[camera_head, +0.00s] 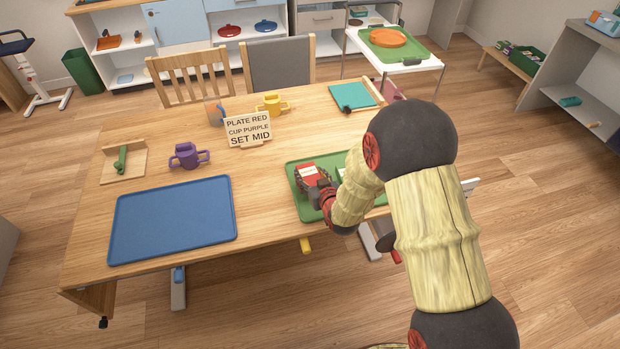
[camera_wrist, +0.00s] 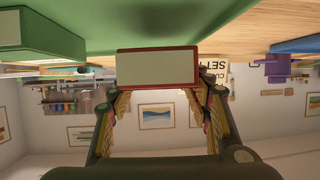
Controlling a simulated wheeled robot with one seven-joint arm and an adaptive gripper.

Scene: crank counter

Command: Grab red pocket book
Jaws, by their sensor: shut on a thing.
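The red pocket book (camera_head: 308,171), with a pale label, is at the left part of the green tray (camera_head: 294,184) on the wooden table. My gripper (camera_head: 319,191) is at its near side, shut on it. In the wrist view the book (camera_wrist: 157,67) shows its pale face and red edges between my two fingers (camera_wrist: 156,82). It sits close against the green surface; I cannot tell whether it touches. My arm hides the right part of the tray.
A green item with a pale label (camera_wrist: 38,28) stands beside the book in the wrist view.

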